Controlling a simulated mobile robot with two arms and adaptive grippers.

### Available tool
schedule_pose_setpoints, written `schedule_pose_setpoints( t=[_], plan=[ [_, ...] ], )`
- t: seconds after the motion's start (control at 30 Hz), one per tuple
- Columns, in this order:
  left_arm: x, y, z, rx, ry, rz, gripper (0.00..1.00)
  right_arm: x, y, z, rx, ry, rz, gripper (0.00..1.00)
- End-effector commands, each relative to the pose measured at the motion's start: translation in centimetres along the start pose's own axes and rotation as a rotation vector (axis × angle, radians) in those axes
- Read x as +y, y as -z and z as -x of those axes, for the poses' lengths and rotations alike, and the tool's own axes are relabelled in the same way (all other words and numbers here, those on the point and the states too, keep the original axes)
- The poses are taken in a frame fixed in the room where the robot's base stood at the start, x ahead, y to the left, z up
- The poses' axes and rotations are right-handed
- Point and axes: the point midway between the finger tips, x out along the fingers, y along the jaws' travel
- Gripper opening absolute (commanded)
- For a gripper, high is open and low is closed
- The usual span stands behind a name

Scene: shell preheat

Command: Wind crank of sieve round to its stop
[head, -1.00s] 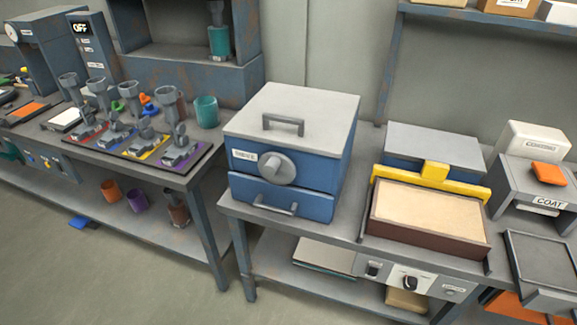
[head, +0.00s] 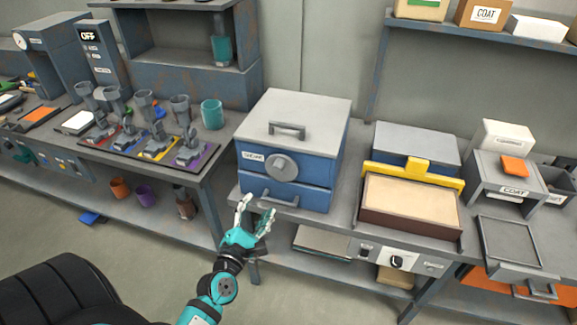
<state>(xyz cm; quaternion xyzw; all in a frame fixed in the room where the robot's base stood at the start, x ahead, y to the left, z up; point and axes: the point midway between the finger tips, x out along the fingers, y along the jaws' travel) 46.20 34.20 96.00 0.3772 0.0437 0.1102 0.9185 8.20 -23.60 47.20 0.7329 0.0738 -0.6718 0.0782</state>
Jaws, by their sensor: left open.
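The sieve (head: 317,166) is a blue box with a grey lid and top handle, standing on the bench in the middle of the head view. A small label on its front is hard to read. The round grey crank (head: 281,168) sits on its front, with a raised bar across its face. A drawer handle (head: 279,199) is below it. My left gripper (head: 257,207) is open and empty, fingers pointing up, in front of the lower drawer, below and a little left of the crank. I see no contact with the crank. My right gripper is not in view.
A sand-filled tray (head: 411,202) with a yellow bar stands right of the sieve. Several grey funnel-like pieces stand on a coloured mat (head: 208,157) on the left bench, beside a teal cup (head: 212,114).

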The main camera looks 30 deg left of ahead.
Motion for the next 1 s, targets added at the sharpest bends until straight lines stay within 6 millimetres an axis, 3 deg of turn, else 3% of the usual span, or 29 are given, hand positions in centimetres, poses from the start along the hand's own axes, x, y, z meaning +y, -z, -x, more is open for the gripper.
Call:
schedule_pose_setpoints(
  t=[0.2, 0.6, 0.8, 1.0],
  plan=[
    [0.2, -0.3, -4.5, -0.003, -0.002, -0.004, 0.53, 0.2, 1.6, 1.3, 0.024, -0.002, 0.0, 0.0],
    [0.0, -0.1, -12.9, -0.002, 0.002, -0.006, 0.53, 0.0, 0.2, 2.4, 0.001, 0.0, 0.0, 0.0],
    [-0.1, -0.1, -15.4, -0.001, 0.003, -0.006, 0.53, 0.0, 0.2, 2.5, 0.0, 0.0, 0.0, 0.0],
    [-0.1, 0.0, -16.2, 0.0, 0.003, -0.008, 0.53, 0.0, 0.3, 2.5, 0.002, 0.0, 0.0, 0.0]
  ],
)
